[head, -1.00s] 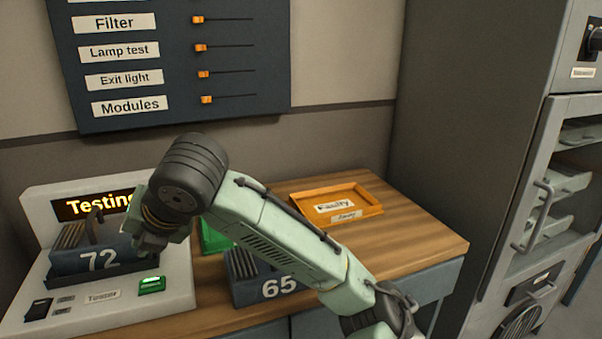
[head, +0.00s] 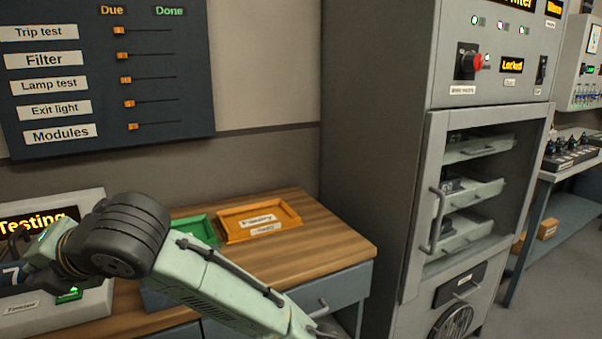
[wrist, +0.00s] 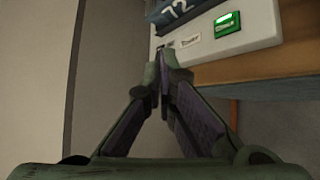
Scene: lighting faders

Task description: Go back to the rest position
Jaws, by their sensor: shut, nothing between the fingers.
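The dark module 72 (wrist: 176,10) sits on the tester and is cut off at the top of the wrist view. In the head view my arm and the picture edge hide most of it. A green lit button (wrist: 227,20) is on the tester.
A green tray (head: 197,229) and an orange "Faulty" tray (head: 283,222) are on the wooden bench (head: 325,240). Another module is mostly hidden behind my arm. A tall grey cabinet (head: 375,170) with a "Locked" display stands right of the bench. Open floor lies farther right.

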